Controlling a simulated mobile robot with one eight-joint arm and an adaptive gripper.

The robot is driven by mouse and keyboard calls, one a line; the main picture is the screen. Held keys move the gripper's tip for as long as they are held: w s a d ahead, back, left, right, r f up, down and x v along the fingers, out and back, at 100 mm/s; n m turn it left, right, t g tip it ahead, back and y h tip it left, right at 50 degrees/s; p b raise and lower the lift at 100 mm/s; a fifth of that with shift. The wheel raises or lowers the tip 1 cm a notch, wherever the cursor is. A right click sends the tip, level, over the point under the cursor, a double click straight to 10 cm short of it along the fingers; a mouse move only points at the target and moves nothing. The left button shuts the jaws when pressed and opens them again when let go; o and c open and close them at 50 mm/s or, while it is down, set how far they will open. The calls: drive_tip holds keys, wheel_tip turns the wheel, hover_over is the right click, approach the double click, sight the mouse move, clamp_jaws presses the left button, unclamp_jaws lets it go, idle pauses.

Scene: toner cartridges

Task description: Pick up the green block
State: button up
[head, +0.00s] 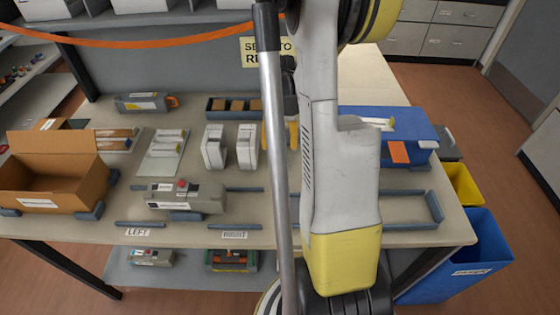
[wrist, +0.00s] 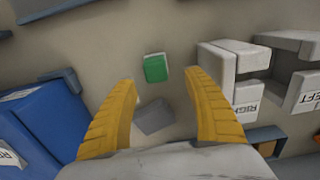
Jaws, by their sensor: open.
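The green block (wrist: 155,68) lies on the grey-beige tabletop in the wrist view. It shows a green top with pale sides and stands alone, just beyond my fingertips. My gripper (wrist: 161,78) has its two yellow fingers spread wide, one on each side of the block's line, with nothing held between them. In the head view the yellow fingers of my gripper (head: 280,138) show partly behind my arm. The green block is not visible in the head view; my arm covers that part of the table.
A grey block (wrist: 155,117) lies between the fingers, nearer the palm. White labelled cartridges (wrist: 219,65) stand to the right, and a blue box (wrist: 45,125) to the left. In the head view, a cardboard box (head: 55,170) and a grey cartridge (head: 186,198) occupy the table's left side.

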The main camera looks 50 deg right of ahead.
sight(282, 154)
drive_tip(key=f+b, duration=0.1)
drive_tip(key=f, duration=0.1)
drive_tip(key=f+b, duration=0.1)
drive_tip(key=f, duration=0.2)
drive_tip(key=shift+s+f+b, duration=0.4)
drive_tip(key=shift+r, duration=0.1)
drive_tip(key=c, duration=1.3)
